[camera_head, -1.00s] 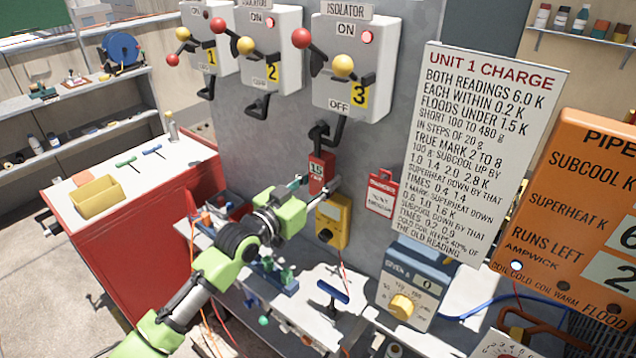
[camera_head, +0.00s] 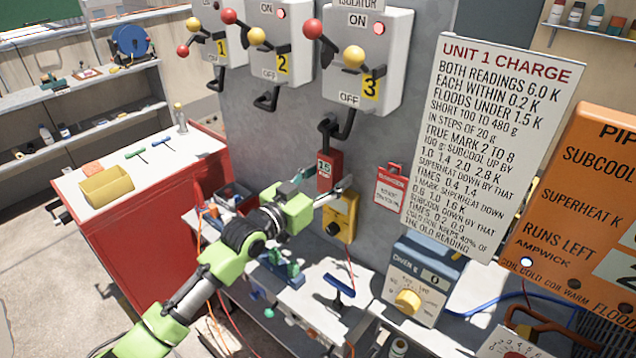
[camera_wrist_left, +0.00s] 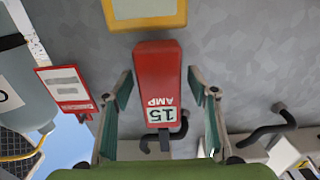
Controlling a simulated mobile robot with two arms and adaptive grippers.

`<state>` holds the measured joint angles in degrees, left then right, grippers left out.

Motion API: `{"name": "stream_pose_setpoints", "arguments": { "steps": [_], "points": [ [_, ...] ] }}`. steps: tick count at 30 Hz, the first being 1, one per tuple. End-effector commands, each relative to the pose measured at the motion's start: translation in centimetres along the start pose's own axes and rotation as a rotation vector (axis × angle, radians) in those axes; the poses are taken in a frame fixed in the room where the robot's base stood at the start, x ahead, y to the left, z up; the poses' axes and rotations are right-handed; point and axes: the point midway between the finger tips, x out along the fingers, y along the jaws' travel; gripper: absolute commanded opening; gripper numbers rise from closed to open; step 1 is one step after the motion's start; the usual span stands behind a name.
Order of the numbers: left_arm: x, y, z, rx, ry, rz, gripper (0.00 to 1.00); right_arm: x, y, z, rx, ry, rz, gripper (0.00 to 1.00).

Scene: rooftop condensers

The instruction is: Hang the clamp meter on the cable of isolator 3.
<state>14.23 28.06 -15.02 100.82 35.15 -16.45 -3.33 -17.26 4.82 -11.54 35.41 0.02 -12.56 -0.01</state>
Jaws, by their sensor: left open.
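The red clamp meter (camera_head: 325,172), with a pale "15 AMP" display, hangs upright below isolator 3 (camera_head: 368,62). Its black top end meets the black bent cable (camera_head: 346,125) of isolator 3. In the left wrist view the meter (camera_wrist_left: 158,75) appears upside down; the exact fit of its jaw around the cable is hard to make out. My left gripper (camera_head: 325,187) is open, with one finger on each side of the meter. In the left wrist view, gaps show between both fingers and the meter's body. My right gripper is in neither view.
A yellow meter with a black dial (camera_head: 341,222) sits just below the clamp meter. A red-and-white tag (camera_head: 389,189) hangs to its right. Isolator 2 (camera_head: 275,42) is to the left. A cluttered bench shelf (camera_head: 312,292) lies below my left arm.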

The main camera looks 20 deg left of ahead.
Motion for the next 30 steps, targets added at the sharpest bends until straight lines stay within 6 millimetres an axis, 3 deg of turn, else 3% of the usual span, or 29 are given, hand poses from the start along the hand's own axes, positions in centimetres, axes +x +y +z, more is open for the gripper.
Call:
{"name": "stream_pose_setpoints", "arguments": {
  "steps": [15,21,27,30],
  "points": [
    [-9.3,0.0,0.1,0.003,-0.002,0.000,0.53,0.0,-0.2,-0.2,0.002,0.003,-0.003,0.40],
    [-11.2,0.0,0.0,0.001,0.001,0.000,0.53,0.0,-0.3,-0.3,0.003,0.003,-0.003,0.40],
    [-11.6,0.0,-0.1,0.001,0.002,0.000,0.53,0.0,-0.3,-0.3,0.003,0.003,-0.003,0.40],
    [-11.8,0.5,0.8,-0.001,-0.024,0.001,0.53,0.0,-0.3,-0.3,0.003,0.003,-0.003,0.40]
  ]
}}
